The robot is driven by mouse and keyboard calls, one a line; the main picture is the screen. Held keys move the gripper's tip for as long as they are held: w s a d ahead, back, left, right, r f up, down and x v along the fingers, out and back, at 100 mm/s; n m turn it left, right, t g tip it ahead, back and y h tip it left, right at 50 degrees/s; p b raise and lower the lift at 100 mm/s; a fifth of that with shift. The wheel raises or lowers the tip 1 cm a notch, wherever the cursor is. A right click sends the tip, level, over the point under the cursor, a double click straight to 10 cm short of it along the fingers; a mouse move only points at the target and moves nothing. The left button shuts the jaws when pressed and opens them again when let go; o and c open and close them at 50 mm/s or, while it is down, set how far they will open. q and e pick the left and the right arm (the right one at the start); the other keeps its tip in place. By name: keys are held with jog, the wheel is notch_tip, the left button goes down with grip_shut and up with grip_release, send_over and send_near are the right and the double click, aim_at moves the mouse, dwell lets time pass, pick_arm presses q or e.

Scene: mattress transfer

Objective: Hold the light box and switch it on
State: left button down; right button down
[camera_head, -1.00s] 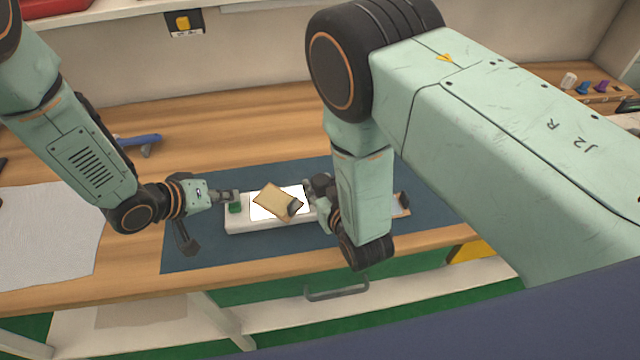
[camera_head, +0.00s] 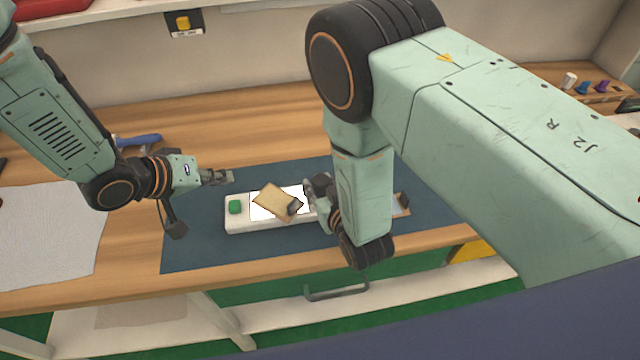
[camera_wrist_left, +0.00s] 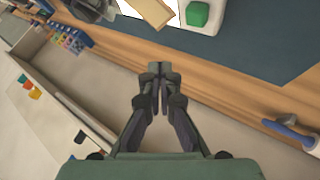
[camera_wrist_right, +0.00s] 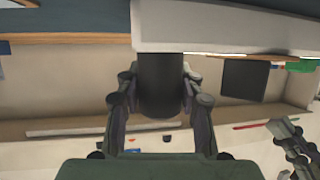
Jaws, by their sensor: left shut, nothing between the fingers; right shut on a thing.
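The white light box (camera_head: 240,222) lies on the blue mat, its top panel bright white. Its green button (camera_head: 235,207) is at the left end and also shows in the left wrist view (camera_wrist_left: 198,14). A tan plate (camera_head: 270,199) with a dark end overlaps the panel at an angle. My left gripper (camera_head: 230,177) is shut and empty, above and behind the button, apart from it. My right gripper (camera_head: 307,190) is at the right of the panel, shut on a dark cylindrical piece (camera_wrist_right: 162,85) beside the box; I cannot tell what that piece belongs to.
The blue mat (camera_head: 195,247) has bare room in front of the box. A blue tool (camera_head: 138,140) lies behind my left arm. A pale cloth (camera_head: 50,235) covers the table at left. Small colored items (camera_head: 583,88) stand at far right.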

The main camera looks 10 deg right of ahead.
jog(key=c, duration=0.8)
grip_release()
jog(key=shift+o, duration=0.2)
